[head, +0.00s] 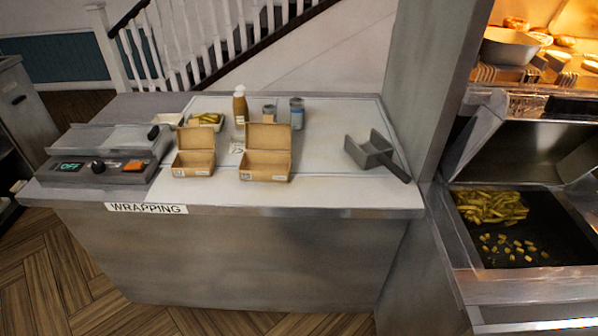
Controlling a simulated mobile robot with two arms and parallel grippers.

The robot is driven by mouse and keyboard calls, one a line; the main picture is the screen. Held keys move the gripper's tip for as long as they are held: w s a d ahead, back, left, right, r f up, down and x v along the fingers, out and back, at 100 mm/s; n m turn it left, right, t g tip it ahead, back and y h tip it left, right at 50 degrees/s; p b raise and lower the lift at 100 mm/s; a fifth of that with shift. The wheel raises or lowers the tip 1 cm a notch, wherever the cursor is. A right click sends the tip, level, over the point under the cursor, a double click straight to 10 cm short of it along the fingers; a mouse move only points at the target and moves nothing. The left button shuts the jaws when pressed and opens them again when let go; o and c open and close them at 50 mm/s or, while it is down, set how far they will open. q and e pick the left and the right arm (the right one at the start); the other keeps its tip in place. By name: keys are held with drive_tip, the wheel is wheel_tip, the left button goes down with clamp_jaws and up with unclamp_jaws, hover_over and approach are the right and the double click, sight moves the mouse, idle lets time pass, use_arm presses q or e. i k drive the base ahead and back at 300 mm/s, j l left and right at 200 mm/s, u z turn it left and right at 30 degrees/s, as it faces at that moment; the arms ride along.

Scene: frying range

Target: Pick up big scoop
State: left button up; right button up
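The big scoop (368,153) is a grey metal scoop with a dark handle (396,171). It lies at the right end of the wrapping counter (340,190), near the grey pillar. Its handle points toward the lower right, close to the counter's front right corner. Nothing is holding it. Neither of my grippers is in view.
Two open cardboard boxes (265,165) stand left of the scoop, with bare counter between. Behind them are sauce bottles (240,107) and a blue-grey container (297,113). A wrapping machine (108,155) is at left. The pillar (433,80) separates the counter from the fries bin (520,230).

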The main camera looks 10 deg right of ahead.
sight(381, 161)
drive_tip(key=z, duration=1.75)
drive_tip(key=i+j+z, duration=0.1)
drive_tip(key=j+z, duration=0.25)
drive_tip(key=j, duration=0.25)
